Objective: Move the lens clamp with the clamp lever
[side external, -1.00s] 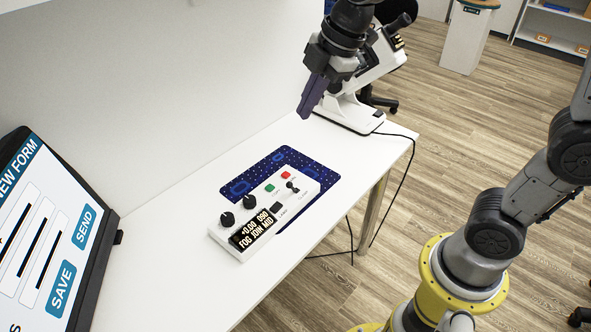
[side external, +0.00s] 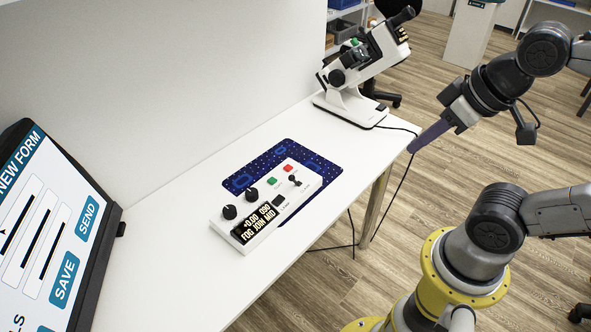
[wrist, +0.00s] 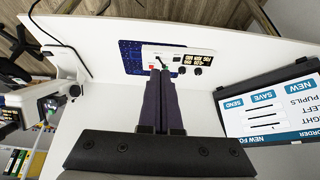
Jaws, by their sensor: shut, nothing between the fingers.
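A white and black lensmeter (side external: 345,105) with a tilted eyepiece tube stands at the far end of the white table in the side view. Its middle part (side external: 338,76) carries a dark round knob and small parts; I cannot tell which is the lens clamp or the clamp lever. Part of the device also shows at the left edge of the wrist view (wrist: 35,100). My gripper (side external: 411,149) has dark purple fingers, shut and empty. It is right of the lensmeter, near the table's right edge, apart from it. The fingers also show in the wrist view (wrist: 161,72).
A white control box (side external: 265,208) with knobs, buttons and a small joystick sits on a dark blue mat (side external: 325,171). A screen (side external: 50,235) stands at the near left. A black cable (side external: 400,187) hangs off the table edge. The table (side external: 175,225) is clear between screen and box.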

